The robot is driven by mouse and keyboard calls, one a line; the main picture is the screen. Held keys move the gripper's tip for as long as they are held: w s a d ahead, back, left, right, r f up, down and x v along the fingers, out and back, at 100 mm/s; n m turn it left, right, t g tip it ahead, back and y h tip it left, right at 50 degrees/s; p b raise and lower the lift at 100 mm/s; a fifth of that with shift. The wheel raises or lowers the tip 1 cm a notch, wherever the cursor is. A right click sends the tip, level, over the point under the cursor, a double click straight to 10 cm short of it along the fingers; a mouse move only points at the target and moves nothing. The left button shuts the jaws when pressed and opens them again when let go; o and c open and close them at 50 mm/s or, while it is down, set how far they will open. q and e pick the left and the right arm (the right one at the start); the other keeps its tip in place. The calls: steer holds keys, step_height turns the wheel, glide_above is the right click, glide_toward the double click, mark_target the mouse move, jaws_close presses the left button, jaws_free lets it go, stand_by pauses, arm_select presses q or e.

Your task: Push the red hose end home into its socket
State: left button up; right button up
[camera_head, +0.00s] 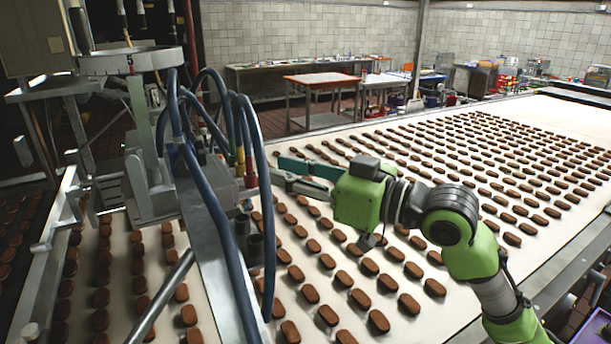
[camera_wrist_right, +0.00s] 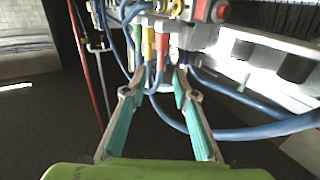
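The red hose end (camera_head: 251,182) sits on a blue hose beside the yellow hose end (camera_head: 240,160) on the machine head, lower than the yellow one. In the right wrist view the red end (camera_wrist_right: 162,50) shows next to the yellow end (camera_wrist_right: 148,46), ahead of and between my fingers. My right gripper (camera_head: 277,172), with teal pads, is just right of the red end in the head view. Its fingers are apart in the wrist view (camera_wrist_right: 157,78), with nothing clamped. I cannot make out the red end's socket clearly. My left gripper is not in view.
Blue hoses (camera_head: 262,230) loop around the metal machine arm (camera_head: 210,225) close to my gripper. Below runs a pale conveyor (camera_head: 430,318) with rows of brown biscuits. A red-topped table (camera_head: 320,81) stands far back. Another red part (camera_wrist_right: 221,11) shows at the wrist view's top.

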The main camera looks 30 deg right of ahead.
steer(key=shift+v, duration=2.35)
